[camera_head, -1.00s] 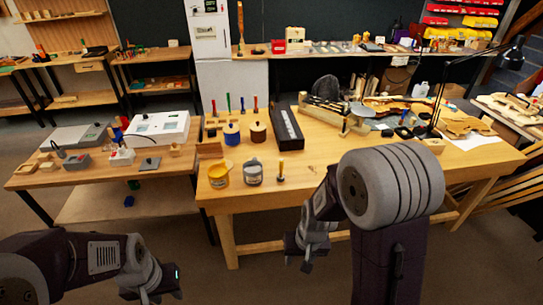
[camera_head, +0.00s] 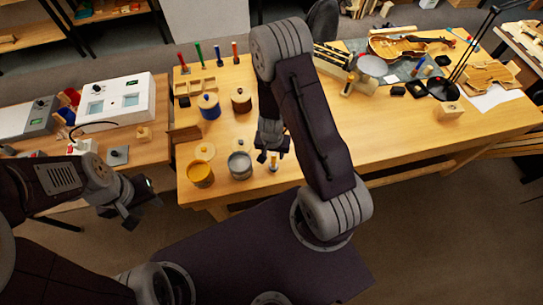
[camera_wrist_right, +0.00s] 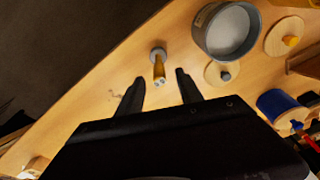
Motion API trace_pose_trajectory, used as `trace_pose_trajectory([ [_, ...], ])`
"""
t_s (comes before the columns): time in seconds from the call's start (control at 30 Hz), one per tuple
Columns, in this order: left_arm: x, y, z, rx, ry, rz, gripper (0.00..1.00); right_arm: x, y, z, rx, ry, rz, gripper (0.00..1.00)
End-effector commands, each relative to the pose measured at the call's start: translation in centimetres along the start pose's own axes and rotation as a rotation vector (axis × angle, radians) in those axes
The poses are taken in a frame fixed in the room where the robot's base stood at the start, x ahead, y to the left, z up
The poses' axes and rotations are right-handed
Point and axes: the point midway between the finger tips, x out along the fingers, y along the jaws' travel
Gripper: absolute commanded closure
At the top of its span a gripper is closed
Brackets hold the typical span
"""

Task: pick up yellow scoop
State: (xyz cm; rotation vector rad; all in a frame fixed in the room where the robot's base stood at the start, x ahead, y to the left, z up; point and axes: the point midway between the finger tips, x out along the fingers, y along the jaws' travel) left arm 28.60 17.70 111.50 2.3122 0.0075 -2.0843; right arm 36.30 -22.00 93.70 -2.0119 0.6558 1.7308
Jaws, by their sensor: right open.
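A small upright tool with a yellow-wood handle (camera_head: 273,161) and a grey round foot stands near the bench's front edge. It is the nearest match to a yellow scoop, though I cannot make out a scoop bowl. In the right wrist view, the handle (camera_wrist_right: 159,68) lies ahead of and between my open right fingers (camera_wrist_right: 159,80), with no visible contact. In the head view, my right gripper (camera_head: 265,150) is just above and left of the handle. My left gripper (camera_head: 138,208) hangs off the bench's front left; its jaw opening is unclear.
A yellow pot (camera_head: 200,174) and a grey can (camera_head: 240,165) stand just left of the tool; the can also shows in the right wrist view (camera_wrist_right: 228,32). Bench right of my right arm is mostly clear.

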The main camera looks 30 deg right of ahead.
Motion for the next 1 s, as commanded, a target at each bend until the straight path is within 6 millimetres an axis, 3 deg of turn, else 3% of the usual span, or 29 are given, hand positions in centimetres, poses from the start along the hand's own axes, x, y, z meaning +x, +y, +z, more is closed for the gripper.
trace_pose_trajectory([
  [0.03, 1.2, 0.0, 0.1, 0.0, 0.0, 0.0, 0.64, 1.6, 0.0, 0.1, -0.002, -0.001, 0.0, 0.57],
  [0.1, 1.6, 0.0, 0.2, 0.0, 0.0, 0.0, 0.64, 2.6, 0.0, 0.1, -0.002, -0.002, 0.001, 0.57],
  [0.33, 1.8, 0.0, 0.2, 0.0, 0.0, 0.0, 0.64, 3.5, 0.0, 0.0, -0.001, 0.0, 0.0, 0.57],
  [0.6, 2.3, 0.0, 0.2, 0.0, 0.0, 0.0, 0.64, 7.9, 0.2, 0.0, -0.002, -0.002, 0.0, 0.57],
  [0.87, 2.3, 0.0, 0.2, 0.0, 0.0, 0.0, 0.64, 8.3, 0.2, -0.1, -0.002, 0.0, -0.001, 0.57],
  [1.0, 2.3, 0.0, 0.2, 0.0, 0.0, 0.0, 0.64, 8.3, 0.2, -0.1, -0.002, 0.0, -0.001, 0.93],
])
